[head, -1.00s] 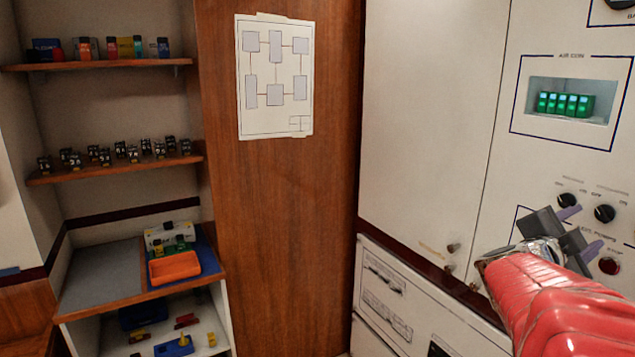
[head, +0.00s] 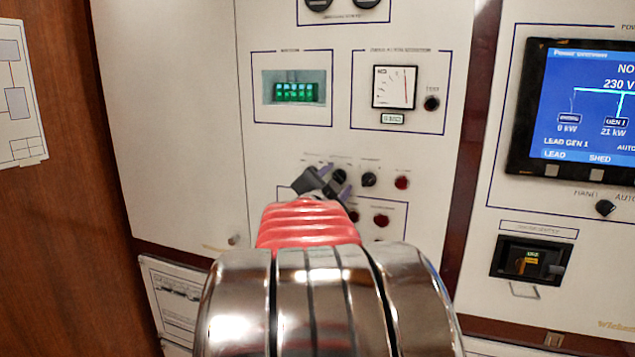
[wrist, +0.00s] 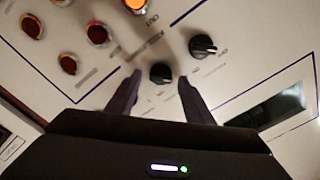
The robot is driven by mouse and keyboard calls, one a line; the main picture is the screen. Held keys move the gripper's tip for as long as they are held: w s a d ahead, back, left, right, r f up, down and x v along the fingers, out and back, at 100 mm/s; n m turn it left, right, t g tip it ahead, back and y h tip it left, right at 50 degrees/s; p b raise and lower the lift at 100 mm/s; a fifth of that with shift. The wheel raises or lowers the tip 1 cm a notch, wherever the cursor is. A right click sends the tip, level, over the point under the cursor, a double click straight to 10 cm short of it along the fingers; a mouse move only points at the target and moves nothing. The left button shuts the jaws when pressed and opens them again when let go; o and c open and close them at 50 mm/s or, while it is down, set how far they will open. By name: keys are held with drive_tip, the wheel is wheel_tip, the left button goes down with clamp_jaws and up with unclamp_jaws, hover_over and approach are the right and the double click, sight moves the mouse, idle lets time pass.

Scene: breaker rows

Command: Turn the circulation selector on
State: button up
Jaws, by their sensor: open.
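My gripper (head: 325,185) is open in front of the pale panel, with its two grey-purple fingers spread; it also shows in the wrist view (wrist: 158,82). In the wrist view a black rotary knob (wrist: 160,73) lies between the fingertips as seen, with no clear contact. A second black knob (wrist: 203,46) is just to its upper right. In the head view a black knob (head: 339,177) is partly behind the fingers, and another (head: 369,179) is to its right. The labels are too blurred to tell which knob is the circulation selector.
Red round buttons (head: 402,183) (head: 381,221) sit close to the knobs; several more round buttons (wrist: 98,33) crowd the wrist view's upper left. Above are a recessed green breaker row (head: 297,92) and a meter (head: 394,87). A blue screen (head: 585,110) is at the right.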

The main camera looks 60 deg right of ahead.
drive_tip(key=shift+c, duration=0.4)
drive_tip(key=c, duration=1)
drive_tip(key=shift+o, duration=0.2)
drive_tip(key=shift+f+m, duration=0.1)
drive_tip(key=shift+m, duration=0.3)
drive_tip(key=m, duration=0.3)
drive_tip(key=shift+f, duration=0.1)
drive_tip(key=m, duration=0.5)
drive_tip(key=shift+f, duration=0.15)
drive_tip(key=m, duration=0.4)
drive_tip(key=shift+f, duration=0.1)
drive_tip(key=m, duration=0.5)
drive_tip(key=shift+f, duration=0.15)
